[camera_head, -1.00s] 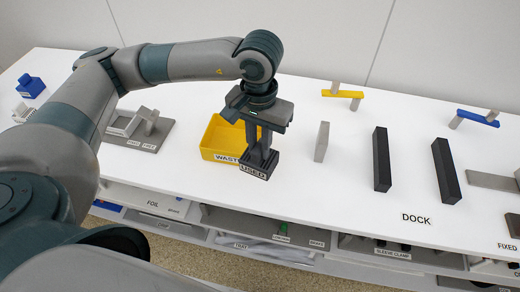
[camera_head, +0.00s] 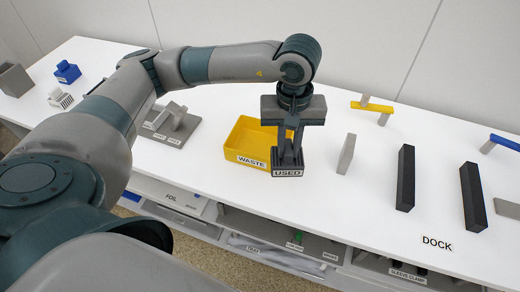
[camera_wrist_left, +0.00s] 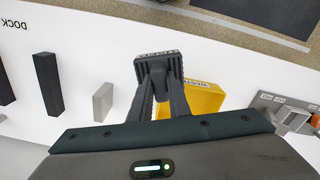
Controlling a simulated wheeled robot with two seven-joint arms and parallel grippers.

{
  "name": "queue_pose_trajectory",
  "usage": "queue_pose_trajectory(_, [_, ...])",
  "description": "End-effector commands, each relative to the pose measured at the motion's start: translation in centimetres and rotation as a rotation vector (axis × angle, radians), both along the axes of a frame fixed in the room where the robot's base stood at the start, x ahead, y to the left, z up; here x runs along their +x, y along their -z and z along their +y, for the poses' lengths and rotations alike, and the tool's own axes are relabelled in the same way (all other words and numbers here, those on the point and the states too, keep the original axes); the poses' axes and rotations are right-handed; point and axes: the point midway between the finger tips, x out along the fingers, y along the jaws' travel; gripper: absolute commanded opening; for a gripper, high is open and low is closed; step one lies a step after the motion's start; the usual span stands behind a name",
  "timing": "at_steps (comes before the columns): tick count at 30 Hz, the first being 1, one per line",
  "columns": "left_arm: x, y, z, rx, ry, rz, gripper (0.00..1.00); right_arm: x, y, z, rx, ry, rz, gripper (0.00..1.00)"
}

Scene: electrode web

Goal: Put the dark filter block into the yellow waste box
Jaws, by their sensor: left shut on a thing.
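The dark filter block (camera_head: 287,170), labelled USED, is held in my left gripper (camera_head: 289,150). In the left wrist view the block (camera_wrist_left: 158,68) sits between the fingertips of the gripper (camera_wrist_left: 160,85). The yellow waste box (camera_head: 247,160), labelled WASTE, stands on the white table just left of the block in the head view. In the wrist view the box (camera_wrist_left: 203,99) shows behind and to the right of the fingers. The block overlaps the box's right side in the head view; its height above the table is hard to tell. My right gripper is not seen.
A grey upright plate (camera_head: 346,154) stands right of the block, then two dark bars (camera_head: 405,178). A yellow-topped bridge (camera_head: 372,106) stands farther back. A grey fixture (camera_head: 172,126) lies left of the box. The table front near the DOCK label is clear.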

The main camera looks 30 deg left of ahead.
Motion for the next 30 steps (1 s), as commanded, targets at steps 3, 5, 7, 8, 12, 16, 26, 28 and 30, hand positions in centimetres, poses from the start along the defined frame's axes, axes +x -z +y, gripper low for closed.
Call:
queue_pose_trajectory(3, [0.8,0.3,0.2,-0.007,-0.235,-0.001,0.0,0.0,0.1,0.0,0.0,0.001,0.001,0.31])
queue_pose_trajectory(5, [1.2,0.4,0.3,-0.008,-0.358,-0.003,0.0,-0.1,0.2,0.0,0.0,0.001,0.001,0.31])
queue_pose_trajectory(7, [1.6,0.6,0.5,-0.012,-0.502,-0.004,0.0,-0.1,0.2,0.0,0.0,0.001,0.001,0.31])
queue_pose_trajectory(8, [1.8,0.6,0.5,-0.014,-0.563,-0.004,0.0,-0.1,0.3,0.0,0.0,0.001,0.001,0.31])
queue_pose_trajectory(12, [2.7,0.9,0.9,-0.021,-0.851,-0.005,0.0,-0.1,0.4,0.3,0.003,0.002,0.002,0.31])
queue_pose_trajectory(16, [3.4,1.2,1.2,-0.028,-1.118,-0.003,0.0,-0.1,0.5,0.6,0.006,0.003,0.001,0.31])
queue_pose_trajectory(26, [5.1,2.1,2.4,-0.039,-1.801,0.003,0.0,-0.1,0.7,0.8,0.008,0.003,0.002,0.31])
queue_pose_trajectory(28, [5.4,2.4,2.7,-0.037,-1.946,0.005,0.0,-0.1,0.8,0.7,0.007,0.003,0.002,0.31])
queue_pose_trajectory(30, [5.7,2.6,2.9,-0.037,-2.091,0.008,0.0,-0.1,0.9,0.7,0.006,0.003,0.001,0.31])
